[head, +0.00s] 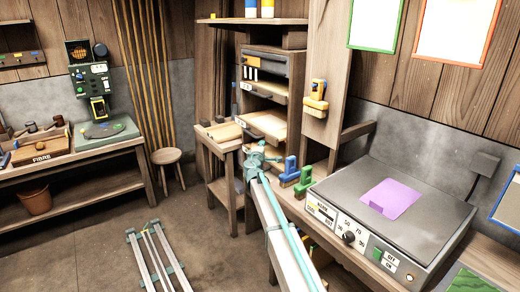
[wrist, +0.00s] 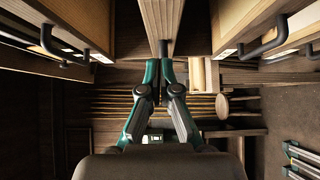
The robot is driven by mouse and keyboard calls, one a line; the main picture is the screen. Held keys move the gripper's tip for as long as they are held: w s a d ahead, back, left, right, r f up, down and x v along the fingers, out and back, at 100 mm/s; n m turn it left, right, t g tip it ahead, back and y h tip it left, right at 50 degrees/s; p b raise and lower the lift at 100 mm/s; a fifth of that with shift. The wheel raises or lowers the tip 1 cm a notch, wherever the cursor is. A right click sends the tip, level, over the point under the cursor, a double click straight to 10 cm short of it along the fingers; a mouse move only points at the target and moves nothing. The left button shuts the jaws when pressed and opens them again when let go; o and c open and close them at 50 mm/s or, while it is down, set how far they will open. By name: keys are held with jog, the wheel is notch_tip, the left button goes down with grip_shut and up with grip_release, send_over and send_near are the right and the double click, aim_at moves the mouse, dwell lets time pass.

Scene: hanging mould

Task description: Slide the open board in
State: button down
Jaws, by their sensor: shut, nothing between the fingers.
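In the head view, a light wooden board (head: 265,123) sticks out of the rack, farther than the fronts above it. My gripper (head: 262,158) is just in front of and below this board in the picture. I cannot tell whether they touch. In the wrist view, my gripper (wrist: 163,62) has its fingers together with nothing between them. A pale wooden piece (wrist: 160,18) lies straight beyond the fingertips; I cannot tell whether it is the open board.
Dark bar handles stand at left (wrist: 68,44) and right (wrist: 290,40) in the wrist view. A blue brush (head: 290,168) and a green brush (head: 304,182) stand on the bench right of my gripper. A grey hot plate (head: 440,205) is farther right. Open floor (head: 210,235) lies to the left.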

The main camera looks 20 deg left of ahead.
aim_at(277, 142)
jog(key=shift+w+d+p, duration=0.2)
jog(key=shift+w+d, duration=0.15)
jog(key=shift+w, duration=0.3)
jog(key=shift+w+d+p, duration=0.2)
jog(key=shift+w+d, duration=0.1)
jog(key=shift+w, duration=0.35)
jog(key=shift+w+d+p, duration=0.2)
jog(key=shift+w+d, duration=0.15)
jog(key=shift+w, duration=0.3)
jog(key=shift+w+d+f+b, duration=0.2)
jog(key=shift+w+b, duration=0.1)
jog(key=shift+b, duration=0.15)
jog(key=w+d+b, duration=0.2)
jog(key=w+b, duration=0.1)
jog(key=shift+w+d, duration=0.1)
jog(key=shift+w, duration=0.1)
jog(key=shift+w+d+r, duration=0.1)
jog(key=shift+r, duration=0.2)
